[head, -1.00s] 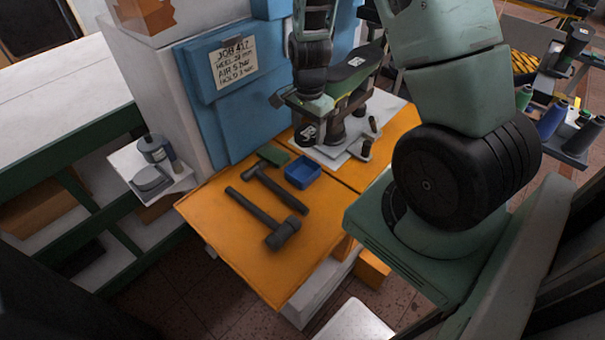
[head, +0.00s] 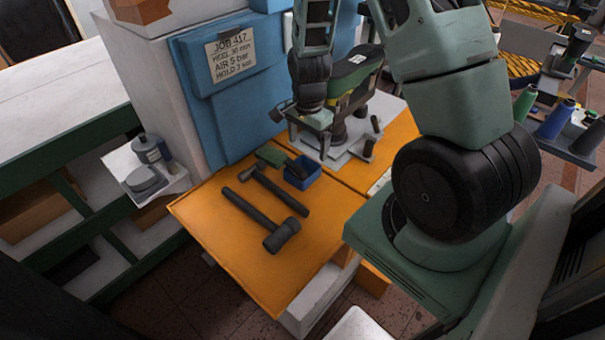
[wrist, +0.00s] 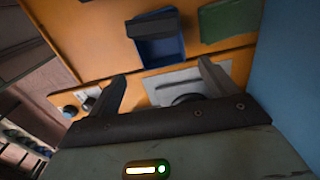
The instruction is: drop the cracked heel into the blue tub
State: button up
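The blue tub (head: 303,182) stands on the orange bench top, and it also shows in the wrist view (wrist: 163,52). A dark block, the heel (head: 296,166), is at the tub; in the wrist view the heel (wrist: 153,25) lies at the tub's far end, overlapping its rim. It looks tilted and sticks up above the walls. I cannot make out a crack, nor whether it touches the tub floor. My gripper (head: 309,142) is above and just right of the tub. In the wrist view its fingers (wrist: 162,72) are wide apart with nothing between them.
Two dark hammers (head: 262,211) lie left of and in front of the tub. A green pad (head: 270,156) lies beside it. A shoe last on a stand (head: 350,85) with a grey plate is behind my gripper. The blue machine panel (head: 226,112) rises behind.

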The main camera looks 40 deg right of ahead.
jog(key=shift+r, duration=0.1)
notch_tip(320, 180, up, 17)
jog(key=b, duration=0.1)
dwell(0.5)
jog(key=shift+r, duration=0.1)
jog(key=s+a+n, duration=0.3)
jog(key=a+n, duration=0.4)
jog(key=a, duration=0.3)
jog(key=s+a+n, duration=0.3)
jog(key=a+n, duration=0.3)
jog(key=a, duration=0.4)
jog(key=s+a+n, duration=0.9)
jog(key=s+n, duration=0.3)
jog(key=shift+s+a+f+y, duration=0.15)
jog(key=shift+s+f+y, duration=0.05)
jog(key=shift+f+y, duration=0.15)
